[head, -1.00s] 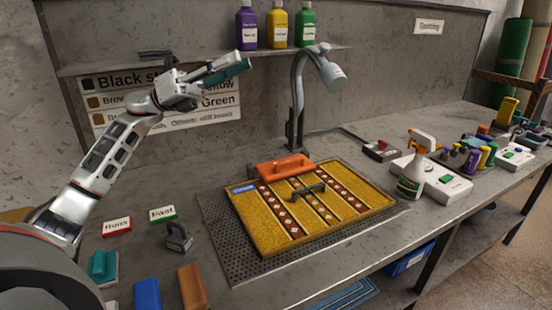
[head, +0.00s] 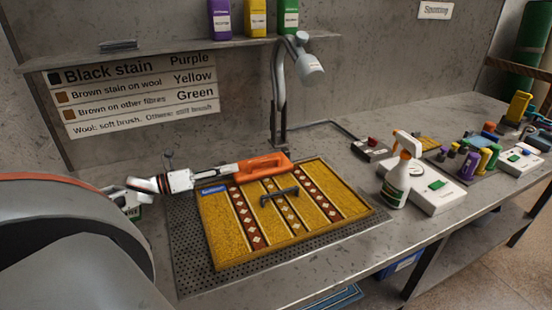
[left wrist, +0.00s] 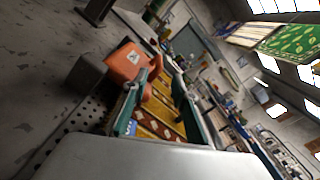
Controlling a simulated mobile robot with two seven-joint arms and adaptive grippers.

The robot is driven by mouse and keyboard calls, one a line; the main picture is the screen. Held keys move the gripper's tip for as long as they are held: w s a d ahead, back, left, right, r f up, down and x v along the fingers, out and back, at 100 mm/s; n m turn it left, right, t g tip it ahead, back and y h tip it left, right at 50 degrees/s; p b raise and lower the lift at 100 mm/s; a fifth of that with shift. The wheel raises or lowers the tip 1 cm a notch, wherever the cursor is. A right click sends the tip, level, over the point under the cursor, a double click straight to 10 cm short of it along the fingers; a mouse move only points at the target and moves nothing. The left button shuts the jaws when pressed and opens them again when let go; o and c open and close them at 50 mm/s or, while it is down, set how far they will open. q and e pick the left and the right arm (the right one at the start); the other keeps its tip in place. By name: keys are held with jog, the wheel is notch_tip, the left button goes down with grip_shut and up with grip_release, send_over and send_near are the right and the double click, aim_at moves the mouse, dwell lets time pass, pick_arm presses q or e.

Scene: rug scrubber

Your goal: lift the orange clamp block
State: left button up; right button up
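The orange clamp block (head: 263,165) lies at the back edge of the yellow patterned rug (head: 225,225). My left gripper (head: 232,173) is low over the rug's back left, at the block's left end. In the left wrist view, the gripper's two teal fingers (left wrist: 160,106) stand apart, with rug showing between them. The orange block also shows there (left wrist: 126,62), mostly left of the fingers and partly behind the left one. I cannot tell whether the fingers touch it. My right gripper is not in view.
A dark handle (head: 279,194) sits on the rug, close to the block. A grey lamp (head: 283,90) rises behind it. A spray bottle (head: 398,170) and a white box (head: 432,193) stand to the right. A shelf with bottles (head: 256,18) is above.

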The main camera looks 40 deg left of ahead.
aim_at(274, 159)
pick_arm(q)
jog(key=shift+b+x, duration=0.4)
jog(key=shift+x, duration=5.5)
jog(key=shift+f, duration=0.1)
grip_shut()
